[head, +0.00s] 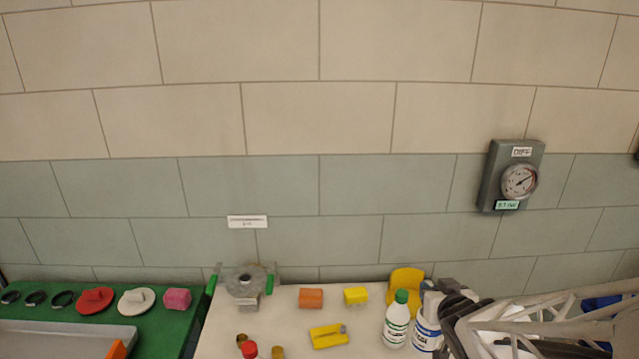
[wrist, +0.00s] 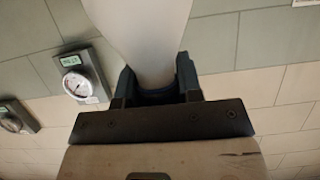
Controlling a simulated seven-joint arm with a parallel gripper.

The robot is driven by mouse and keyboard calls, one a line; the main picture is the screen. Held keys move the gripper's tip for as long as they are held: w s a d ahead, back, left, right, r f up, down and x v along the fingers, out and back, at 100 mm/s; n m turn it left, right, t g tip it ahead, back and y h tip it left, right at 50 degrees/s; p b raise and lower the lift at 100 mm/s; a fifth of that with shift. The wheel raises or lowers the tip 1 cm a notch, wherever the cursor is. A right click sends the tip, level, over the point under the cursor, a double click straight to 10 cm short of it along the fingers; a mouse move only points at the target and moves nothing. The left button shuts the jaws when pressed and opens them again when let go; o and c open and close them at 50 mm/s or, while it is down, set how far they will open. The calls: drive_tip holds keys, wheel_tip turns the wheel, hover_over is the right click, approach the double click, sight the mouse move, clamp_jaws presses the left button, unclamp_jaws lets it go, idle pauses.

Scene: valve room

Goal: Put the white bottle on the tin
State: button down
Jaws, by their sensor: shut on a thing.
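In the head view, my gripper (head: 448,293) is at the right end of the pale table, partly hidden by my arm. A white bottle with blue marking (head: 427,332) stands out just below the fingers. In the wrist view, which is upside down, my gripper (wrist: 155,88) is shut on the narrow upper part of a smooth white body (wrist: 152,35), which widens away from the fingers. Its lower end is out of that view. Another white bottle with a green cap (head: 397,320) stands close to its left. I cannot clearly make out a tin.
A yellow object (head: 405,283) stands behind the bottles. An orange block (head: 311,298), a yellow block (head: 356,295) and a yellow flat item (head: 328,336) lie on the pale table (head: 285,325). A grey fixture (head: 246,282) is at its left. A gauge (head: 518,180) hangs on the wall.

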drive_tip(key=s+a+r+n+y, duration=0.1)
drive_tip(key=s+a+n+y, duration=0.1)
drive_tip(key=a, duration=0.6)
drive_tip(key=s+a+r+n+y, duration=0.1)
drive_tip(key=s+a+r+y, duration=0.1)
drive_tip(key=s+a, duration=0.3)
drive_tip(key=shift+s+a+n+g, duration=0.15)
drive_tip(key=shift+a+n+g, duration=0.2)
drive_tip(key=shift+a, duration=1)
drive_tip(key=shift+f, duration=0.15)
drive_tip(key=shift+f, duration=2.15)
drive_tip(key=shift+f, duration=1.95)
drive_tip(key=c, duration=0.8)
unclamp_jaws()
